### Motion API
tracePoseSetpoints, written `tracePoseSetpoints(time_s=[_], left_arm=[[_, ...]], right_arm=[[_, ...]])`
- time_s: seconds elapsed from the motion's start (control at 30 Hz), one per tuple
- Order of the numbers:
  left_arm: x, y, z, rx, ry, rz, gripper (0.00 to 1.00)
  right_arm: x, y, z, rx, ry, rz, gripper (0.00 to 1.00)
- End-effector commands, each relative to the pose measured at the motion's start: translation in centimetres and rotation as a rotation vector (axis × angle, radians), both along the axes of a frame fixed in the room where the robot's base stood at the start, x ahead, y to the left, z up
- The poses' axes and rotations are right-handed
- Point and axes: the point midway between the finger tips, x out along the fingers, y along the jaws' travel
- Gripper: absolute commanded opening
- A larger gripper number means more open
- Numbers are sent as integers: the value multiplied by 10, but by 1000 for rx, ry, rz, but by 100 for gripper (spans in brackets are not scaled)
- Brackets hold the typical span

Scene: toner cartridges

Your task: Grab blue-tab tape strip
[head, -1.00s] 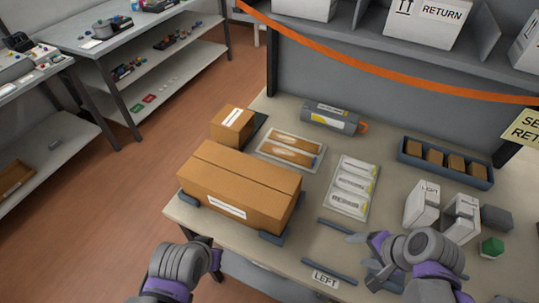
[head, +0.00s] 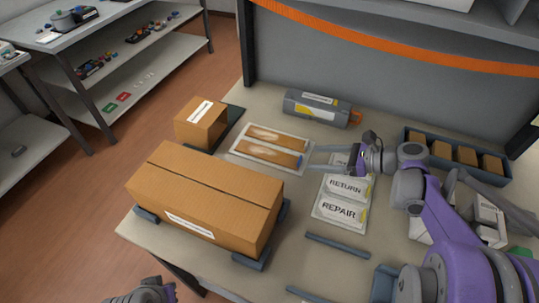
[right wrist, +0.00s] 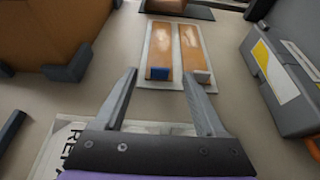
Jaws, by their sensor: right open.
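Two brown tape strips lie side by side on a white tray (right wrist: 176,86). The blue-tab tape strip (right wrist: 161,45) has a blue tab (right wrist: 158,73) at its near end and is on the left in the right wrist view. The other strip (right wrist: 191,45) has a whitish tab. In the head view the blue-tab strip (head: 268,152) is the nearer one. My right gripper (head: 314,159) is open and empty, its fingers pointing at the tabbed ends from the right, apart from the strips. Only part of my left arm's end (head: 148,292) shows at the bottom edge; its jaws are unclear.
A large cardboard box (head: 205,195) stands left of the tray, a small box (head: 202,123) behind it. A grey toner cartridge (head: 318,108) lies behind the tray. Label cards (head: 340,211) reading RETURN and REPAIR lie under and near my right gripper. A blue bin of brown blocks (head: 455,155) stands right.

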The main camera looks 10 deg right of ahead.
Motion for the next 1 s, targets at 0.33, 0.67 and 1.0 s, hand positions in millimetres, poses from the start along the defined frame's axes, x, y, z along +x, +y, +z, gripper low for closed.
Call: tracePoseSetpoints(time_s=[0.33,0.67,1.0], left_arm=[[0,0,-11,0,4,0,0],[0,0,-13,0,5,0,0],[0,0,-13,0,5,0,0]], right_arm=[[19,27,-22,-1,0,4,72],[32,43,-30,-3,-1,0,72],[32,43,-30,-3,-1,0,33]])
